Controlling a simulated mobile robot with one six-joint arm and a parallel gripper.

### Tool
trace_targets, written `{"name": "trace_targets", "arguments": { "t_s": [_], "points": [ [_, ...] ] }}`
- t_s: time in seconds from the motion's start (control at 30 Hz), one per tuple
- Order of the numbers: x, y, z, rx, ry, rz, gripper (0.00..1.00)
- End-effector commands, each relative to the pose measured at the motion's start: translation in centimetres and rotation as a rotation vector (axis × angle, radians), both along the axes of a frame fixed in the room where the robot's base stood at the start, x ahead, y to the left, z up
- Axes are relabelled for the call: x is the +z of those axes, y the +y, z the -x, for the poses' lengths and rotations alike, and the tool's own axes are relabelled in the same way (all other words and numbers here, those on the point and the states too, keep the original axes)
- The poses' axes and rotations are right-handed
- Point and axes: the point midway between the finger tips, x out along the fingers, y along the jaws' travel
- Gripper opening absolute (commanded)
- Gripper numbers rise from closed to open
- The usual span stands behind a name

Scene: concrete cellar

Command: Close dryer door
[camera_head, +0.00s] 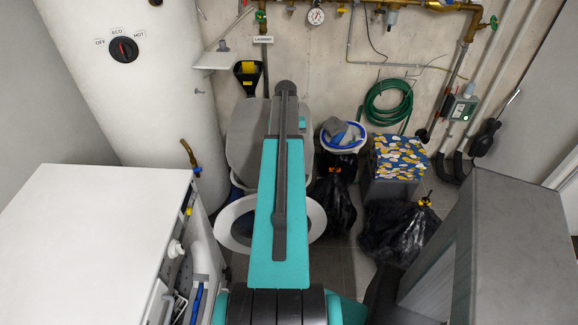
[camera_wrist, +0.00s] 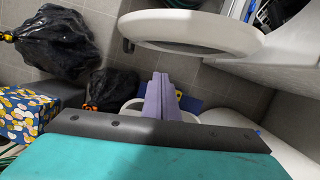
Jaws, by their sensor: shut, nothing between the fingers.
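The dryer (camera_head: 95,235) is the white machine at the left of the head view, with its front facing right. Its round white door (camera_head: 312,215) stands open, swung out from the front; my arm covers the middle of it in the head view. In the wrist view the door (camera_wrist: 190,40) shows as a ring at the top, with part of the dryer body (camera_wrist: 285,72) to its right. My gripper (camera_wrist: 161,80) shows in the wrist view with its lavender fingers together and empty, just below the door's rim in the picture; contact cannot be told. The head view hides the fingers.
Black bags (camera_head: 400,235) lie on the floor right of the door, with another bag (camera_head: 333,205) nearer it. A patterned box (camera_head: 398,160) stands by the back wall. A white tank (camera_head: 120,70) stands behind the dryer, and a grey cabinet (camera_head: 520,240) at right.

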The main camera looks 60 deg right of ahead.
Motion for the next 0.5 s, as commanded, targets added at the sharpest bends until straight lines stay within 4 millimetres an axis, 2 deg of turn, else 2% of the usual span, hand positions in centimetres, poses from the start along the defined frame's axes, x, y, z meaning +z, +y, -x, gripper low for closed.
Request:
{"name": "trace_targets", "arguments": {
  "t_s": [0.5],
  "points": [
    [-4.6, 1.0, 0.8, -0.002, 0.001, -0.002, 0.00]
  ]
}}
